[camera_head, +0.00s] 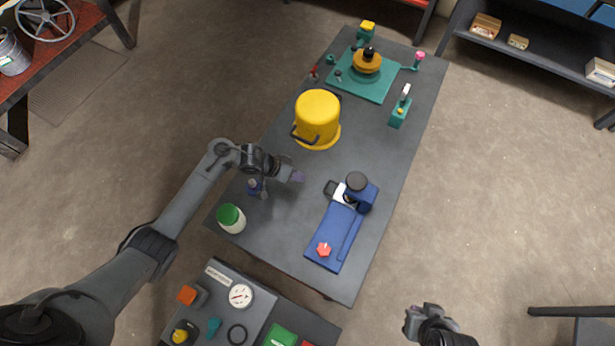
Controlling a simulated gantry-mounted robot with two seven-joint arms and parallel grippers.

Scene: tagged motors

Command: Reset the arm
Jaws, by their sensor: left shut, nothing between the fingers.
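My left gripper (297,176) is over the left side of the grey table (283,255), with its fingers shut and nothing between them. It is to the right of a small blue object (255,187) and short of the blue machine. My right gripper (410,318) shows at the bottom right, off the table and above the floor. Its fingers are small in view, and I cannot tell whether they are open or shut.
On the table are a yellow bucket-like part (318,115), a blue motor fixture (336,236), a green-lidded jar (231,218) and a green fixture (363,84). A control panel (240,296) stands at the front. Clear floor lies right of the table.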

